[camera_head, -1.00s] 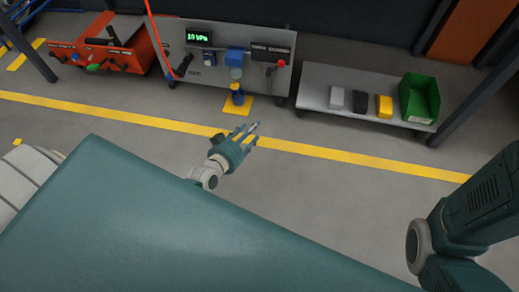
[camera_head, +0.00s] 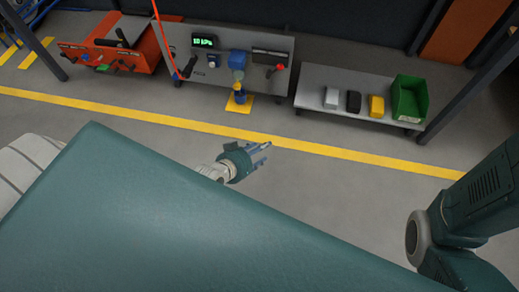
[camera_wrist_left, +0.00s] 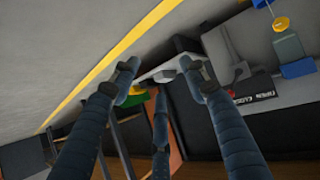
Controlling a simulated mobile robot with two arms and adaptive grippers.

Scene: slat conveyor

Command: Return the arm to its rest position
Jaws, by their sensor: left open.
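My left gripper (camera_head: 262,150) shows in the head view beyond the large teal surface of my body, its fingers pointing right over the bare floor. It also shows in the left wrist view (camera_wrist_left: 160,76), where its three dark fingers are spread open with nothing between them. The gripper is apart from the grey panel stand and the low shelf. Part of the left arm behind the wrist is hidden by the teal surface. A piece of my right arm shows at the right edge of the head view; its gripper is out of frame.
A grey panel stand (camera_head: 210,94) with a lit green display (camera_head: 204,41) is at the back. A low grey shelf (camera_head: 312,78) beside it holds small blocks and a green bin (camera_head: 410,98). An orange cart (camera_head: 135,63) stands left. The floor around the gripper is clear.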

